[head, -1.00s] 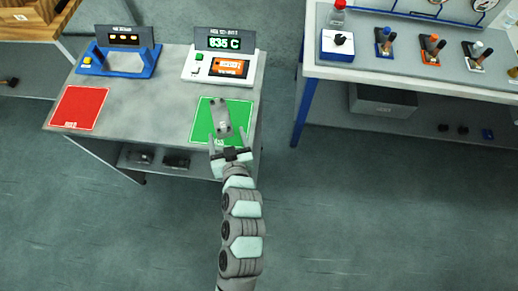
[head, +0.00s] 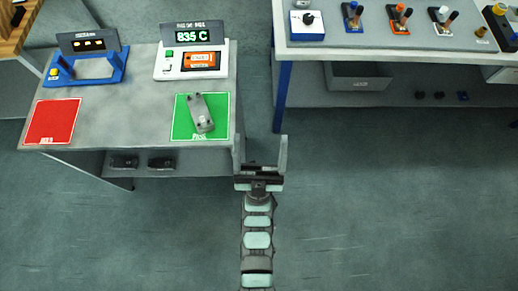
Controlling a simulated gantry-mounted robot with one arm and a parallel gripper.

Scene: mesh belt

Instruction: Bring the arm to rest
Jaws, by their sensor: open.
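My gripper (head: 261,158) is open and empty in the head view. Its two fingers point away from me, with floor showing between them. It is beside the right edge of the grey table (head: 135,130), close to the front right corner. The left finger is close to the table edge; I cannot tell whether they touch. My arm stretches back from it toward the bottom of the view. A grey metal part (head: 200,113) lies on the green mat (head: 219,128), apart from the gripper.
A red mat (head: 53,121), a blue gauge frame (head: 90,68) and a white device (head: 190,67) reading 835 C are on the table. A bench (head: 380,48) with tools stands at the back right. Open floor (head: 400,200) lies to the right.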

